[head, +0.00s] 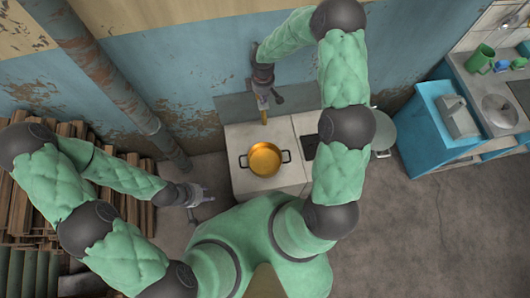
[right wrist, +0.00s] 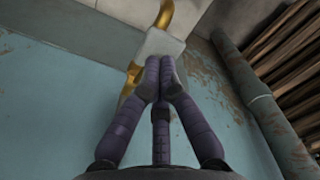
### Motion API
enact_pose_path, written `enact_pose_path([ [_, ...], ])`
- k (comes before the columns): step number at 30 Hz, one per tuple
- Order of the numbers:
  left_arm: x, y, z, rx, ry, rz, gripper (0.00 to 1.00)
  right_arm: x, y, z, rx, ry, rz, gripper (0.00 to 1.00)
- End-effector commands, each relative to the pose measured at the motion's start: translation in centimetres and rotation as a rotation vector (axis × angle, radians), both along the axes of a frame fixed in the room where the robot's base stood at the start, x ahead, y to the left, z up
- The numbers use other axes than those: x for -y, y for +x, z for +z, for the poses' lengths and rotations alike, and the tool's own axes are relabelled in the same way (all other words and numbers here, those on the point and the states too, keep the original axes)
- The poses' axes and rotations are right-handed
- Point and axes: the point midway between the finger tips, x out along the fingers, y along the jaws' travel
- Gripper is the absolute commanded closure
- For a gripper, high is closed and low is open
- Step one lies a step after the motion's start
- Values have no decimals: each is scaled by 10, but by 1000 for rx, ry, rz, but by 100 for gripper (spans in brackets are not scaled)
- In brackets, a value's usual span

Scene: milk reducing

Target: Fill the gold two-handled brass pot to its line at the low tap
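The gold two-handled pot (head: 264,159) stands upright on the white counter below the low tap, its dark handles to left and right. Its inside looks gold; I cannot make out water or a line. The brass tap (head: 264,117) comes from the wall above and behind the pot; no stream shows. My right gripper (head: 262,98) is at the tap. In the right wrist view its fingers (right wrist: 160,65) are together at a pale block (right wrist: 158,47) on the brass tap (right wrist: 165,14); whether they grip it is unclear. My left gripper (head: 206,194) is open and empty, left of the counter.
The white counter (head: 236,136) has bare room around the pot, with a dark panel (head: 309,146) to its right. Stacked wood (head: 130,205) and a rusty pipe (head: 110,75) stand at left. A blue cabinet (head: 425,125) stands at right. The floor there is clear.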

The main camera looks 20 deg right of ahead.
Motion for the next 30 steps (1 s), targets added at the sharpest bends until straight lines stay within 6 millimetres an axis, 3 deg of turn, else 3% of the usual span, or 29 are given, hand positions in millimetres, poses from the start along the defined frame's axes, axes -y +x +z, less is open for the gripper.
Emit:
enact_pose_path([
  [30,0,0,-21,0,0,0,60,0,0,-26,0,0,0,100],
])
